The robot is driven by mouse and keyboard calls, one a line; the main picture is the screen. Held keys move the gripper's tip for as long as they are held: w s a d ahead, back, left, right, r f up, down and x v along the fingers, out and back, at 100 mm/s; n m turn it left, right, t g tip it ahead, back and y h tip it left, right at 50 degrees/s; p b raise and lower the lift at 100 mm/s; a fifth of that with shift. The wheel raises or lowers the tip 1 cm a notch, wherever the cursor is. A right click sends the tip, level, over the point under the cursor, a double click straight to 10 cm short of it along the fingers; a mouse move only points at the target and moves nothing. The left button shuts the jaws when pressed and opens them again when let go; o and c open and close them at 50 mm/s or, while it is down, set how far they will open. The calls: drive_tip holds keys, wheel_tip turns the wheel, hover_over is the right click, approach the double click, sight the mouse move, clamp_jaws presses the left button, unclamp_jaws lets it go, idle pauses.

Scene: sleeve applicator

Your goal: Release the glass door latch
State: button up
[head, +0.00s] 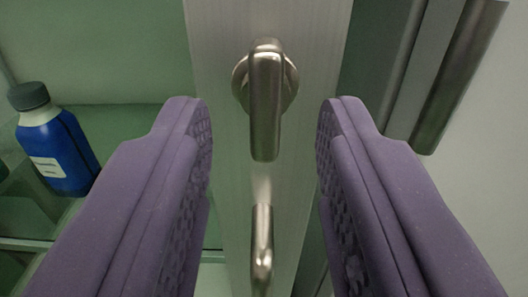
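The latch (265,105) is a brushed metal lever on a round base, and its lever points straight down. It is mounted on a pale metal door frame strip (222,50) in the middle of the head view. A second curved metal piece (262,250) shows below it on the same strip; it may be a reflection or another handle, I cannot tell. My gripper (264,115) is open, with one purple finger on each side of the latch lever. Gaps show between the lever and both fingers, and nothing is held.
Greenish glass panes lie left of the strip. Behind them a blue bottle (62,150) with a dark cap stands on a shelf. A metal bar (460,75) stands out at the upper right, beside a plain pale wall (490,170).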

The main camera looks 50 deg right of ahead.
drive_tip(key=v, duration=0.5)
drive_tip(key=shift+s+a+p, duration=0.25)
drive_tip(key=shift+p, duration=0.05)
drive_tip(key=w+a+r+n+t+y+b, duration=0.4)
drive_tip(key=a+r+y, duration=0.4)
drive_tip(key=a+r, duration=0.65)
drive_tip(key=s+a+r+n+y+b, duration=0.1)
drive_tip(key=s+a+r+n+y, duration=0.4)
drive_tip(key=s+a+r, duration=1.2)
drive_tip(key=shift+a+r+n+y, duration=0.3)
drive_tip(key=shift+r+n+y, duration=0.1)
drive_tip(key=shift+r, duration=0.05)
drive_tip(key=shift+w, duration=0.15)
drive_tip(key=shift+c, duration=0.3)
